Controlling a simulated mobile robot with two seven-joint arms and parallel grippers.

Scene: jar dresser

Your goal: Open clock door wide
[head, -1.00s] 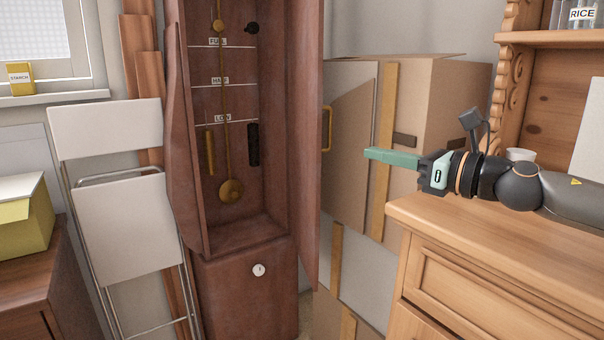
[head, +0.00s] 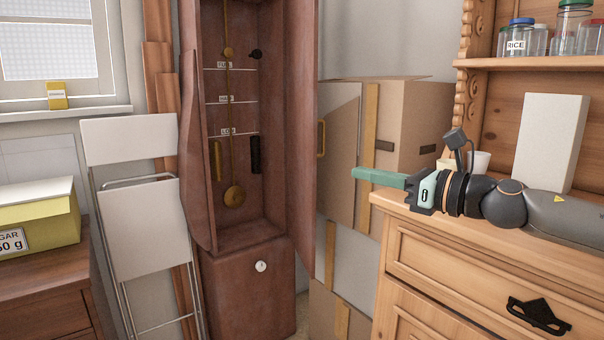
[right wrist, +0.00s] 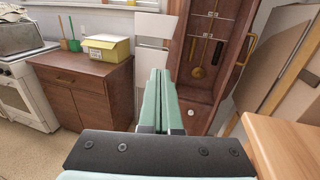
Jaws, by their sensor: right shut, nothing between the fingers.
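The tall red-brown clock case (head: 230,288) stands upright, with its inside, brass pendulum (head: 235,196) and weights showing. Its door (head: 301,130) stands open at the right side of the case, swung out toward me and seen at a steep angle. A brass handle (head: 321,139) sits on the door's outer face; the door (right wrist: 237,42) and handle (right wrist: 249,48) also show in the right wrist view. My right gripper (head: 358,173) is shut and empty, to the right of the door and apart from it. Its fingers (right wrist: 158,78) are together in the right wrist view. My left gripper is not in view.
Cardboard boxes (head: 412,125) stand behind and right of the door. A wooden dresser (head: 440,240) is close under my right arm, with a cup (head: 480,162) on it. A folded white chair (head: 140,220) leans left of the clock.

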